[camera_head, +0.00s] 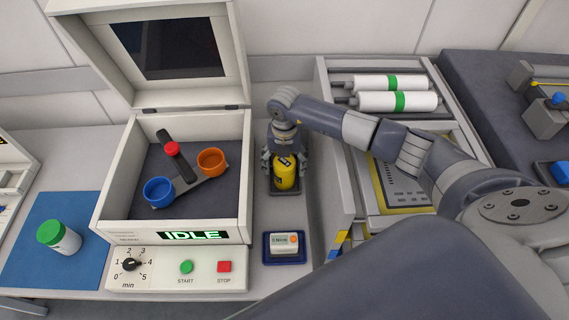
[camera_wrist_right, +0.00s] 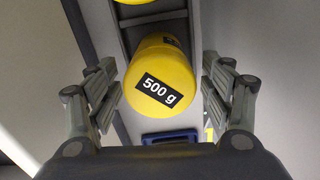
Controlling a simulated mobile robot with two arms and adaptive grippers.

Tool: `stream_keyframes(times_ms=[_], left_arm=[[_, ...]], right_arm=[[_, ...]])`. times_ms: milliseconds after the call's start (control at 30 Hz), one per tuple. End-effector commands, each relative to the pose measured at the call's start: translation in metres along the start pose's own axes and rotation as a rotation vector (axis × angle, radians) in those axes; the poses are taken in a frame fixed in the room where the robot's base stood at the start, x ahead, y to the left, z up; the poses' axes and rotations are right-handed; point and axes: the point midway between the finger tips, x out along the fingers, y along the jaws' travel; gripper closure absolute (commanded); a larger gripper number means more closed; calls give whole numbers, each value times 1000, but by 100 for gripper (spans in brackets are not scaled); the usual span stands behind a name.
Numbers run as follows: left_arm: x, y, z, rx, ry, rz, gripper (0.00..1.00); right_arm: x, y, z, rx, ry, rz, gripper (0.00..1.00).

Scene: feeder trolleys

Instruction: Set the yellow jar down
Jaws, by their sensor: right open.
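The yellow jar (camera_head: 286,177) stands on a narrow dark tray (camera_head: 285,192) between the white machine and the drawer unit. In the right wrist view the jar (camera_wrist_right: 161,76) shows a black "500 g" label facing the camera. My right gripper (camera_head: 285,158) is at the jar, with its fingers on both sides. In the wrist view the gripper (camera_wrist_right: 161,90) is open, with a gap between each finger and the jar. Part of another yellow thing (camera_wrist_right: 101,18) shows at the top of that view. My left gripper is not in view.
The open-lidded machine (camera_head: 120,238) reads IDLE and holds a blue cup (camera_head: 158,192) and an orange cup (camera_head: 211,161). A small scale-like device (camera_head: 284,243) sits in front of the jar. A green-lidded jar (camera_head: 60,238) is on a blue mat (camera_head: 75,208). White rolls (camera_head: 395,101) are at right.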

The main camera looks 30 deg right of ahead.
Motion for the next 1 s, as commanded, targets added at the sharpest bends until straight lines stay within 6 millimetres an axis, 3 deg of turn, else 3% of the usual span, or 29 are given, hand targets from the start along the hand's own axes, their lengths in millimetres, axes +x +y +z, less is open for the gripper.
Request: stream_keyframes(times_ms=[167,700,1000], left_arm=[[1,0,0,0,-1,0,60],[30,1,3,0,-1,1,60],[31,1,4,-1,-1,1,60]], right_arm=[[-9,1,1,-1,-3,3,26],[-110,0,1,-1,-2,2,26],[-124,0,0,1,0,0,26]])
